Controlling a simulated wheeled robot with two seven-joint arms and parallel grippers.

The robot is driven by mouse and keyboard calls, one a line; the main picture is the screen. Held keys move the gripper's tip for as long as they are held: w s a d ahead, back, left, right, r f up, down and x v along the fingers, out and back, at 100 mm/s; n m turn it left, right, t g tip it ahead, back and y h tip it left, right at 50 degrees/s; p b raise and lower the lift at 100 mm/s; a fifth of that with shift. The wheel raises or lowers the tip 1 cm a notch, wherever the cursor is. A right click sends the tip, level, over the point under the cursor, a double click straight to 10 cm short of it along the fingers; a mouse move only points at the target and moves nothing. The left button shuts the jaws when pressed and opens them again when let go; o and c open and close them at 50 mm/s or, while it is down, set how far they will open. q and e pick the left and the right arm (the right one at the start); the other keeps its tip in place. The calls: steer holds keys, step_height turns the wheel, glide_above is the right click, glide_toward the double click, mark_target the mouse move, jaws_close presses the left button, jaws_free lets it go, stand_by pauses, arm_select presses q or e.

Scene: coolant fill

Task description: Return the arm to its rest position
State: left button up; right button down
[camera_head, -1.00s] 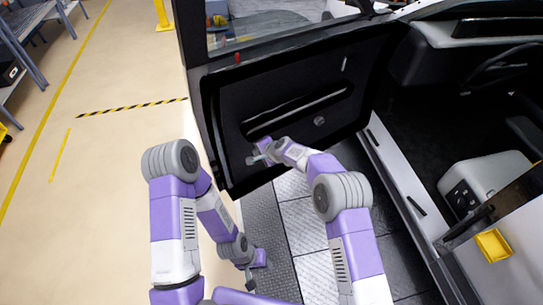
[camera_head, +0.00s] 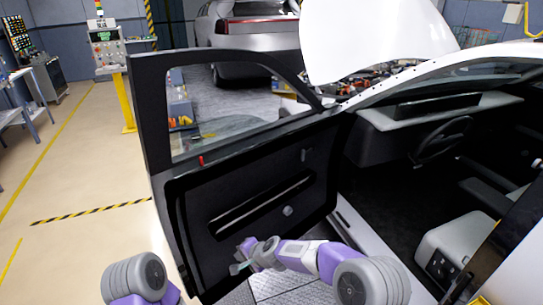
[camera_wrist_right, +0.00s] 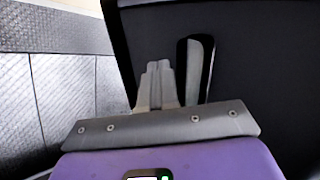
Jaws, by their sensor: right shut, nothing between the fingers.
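My right arm (camera_head: 305,258) reaches in from the lower right, across the lower inner face of the open car door (camera_head: 250,215). My right gripper (camera_head: 238,267) is shut and empty in front of the door's lower part. In the right wrist view its two fingers (camera_wrist_right: 158,86) are together with nothing between them, before the dark door panel (camera_wrist_right: 250,60). Whether they touch the panel I cannot tell. Of my left arm only a grey and purple joint (camera_head: 140,280) shows at the bottom left; its gripper is out of view.
The car's cabin (camera_head: 400,190) with its steering wheel (camera_head: 440,140) is open on the right. The white hood (camera_head: 375,35) is raised. A control panel on a yellow post (camera_head: 127,105) stands at the back left. The floor (camera_head: 90,180) left of the door is clear.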

steer(key=s+d+f+n+g+h, duration=0.1)
steer(key=s+d+f+h, duration=0.1)
steer(key=s+d+f, duration=0.45)
steer(key=s+d+f+n+g+h, duration=0.1)
steer(key=s+d+f, duration=0.3)
steer(key=d+f, duration=0.5)
steer(key=s+d+f+n+g, duration=0.1)
steer(key=s+d+f, duration=0.1)
steer(key=s, duration=0.4)
steer(key=s+d+f+n+g, duration=0.1)
steer(key=s+d, duration=0.2)
steer(key=s, duration=0.4)
steer(key=s+d+f+g, duration=0.1)
steer(key=s+d+f, duration=0.1)
steer(key=s, duration=0.5)
steer(key=shift+d+f+n, duration=0.3)
steer(key=shift+d+n, duration=0.1)
